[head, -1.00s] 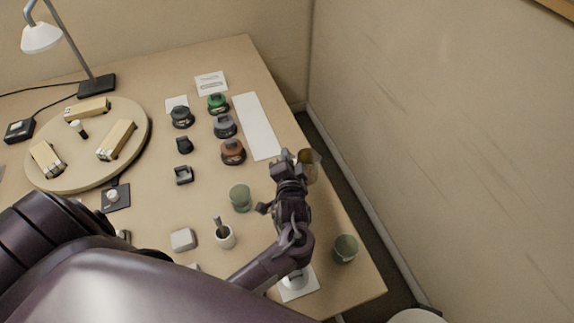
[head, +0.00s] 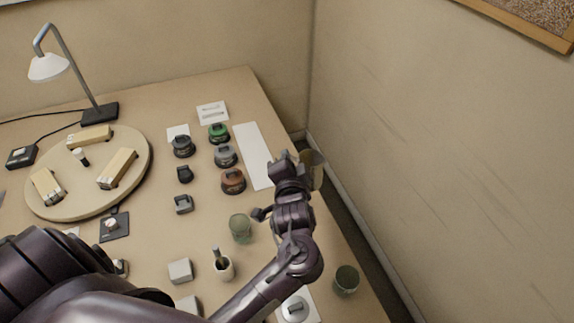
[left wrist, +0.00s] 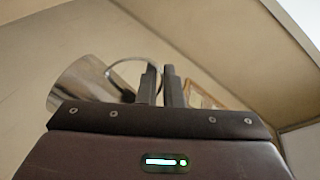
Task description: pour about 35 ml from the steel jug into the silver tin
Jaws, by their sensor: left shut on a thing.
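The steel jug (head: 318,172) shows in the head view as a shiny, tan-reflecting shape, mostly hidden behind my left gripper (head: 292,160). In the left wrist view the jug (left wrist: 82,84) is a tilted shiny metal vessel, with its curved handle running to the fingers (left wrist: 162,84). My left gripper is shut on the jug and holds it over the table's right edge. Its contents are hidden. A small grey round object (head: 295,308), perhaps the silver tin, stands on a white pad at the front, partly cut off; I cannot tell for sure. My right gripper is not in view.
Green cups stand left of my forearm (head: 240,228) and at the right edge (head: 346,279). Lidded jars, including a brown one (head: 233,181), stand left of the gripper. A white strip (head: 252,150) lies flat behind. A wall rises close on the right.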

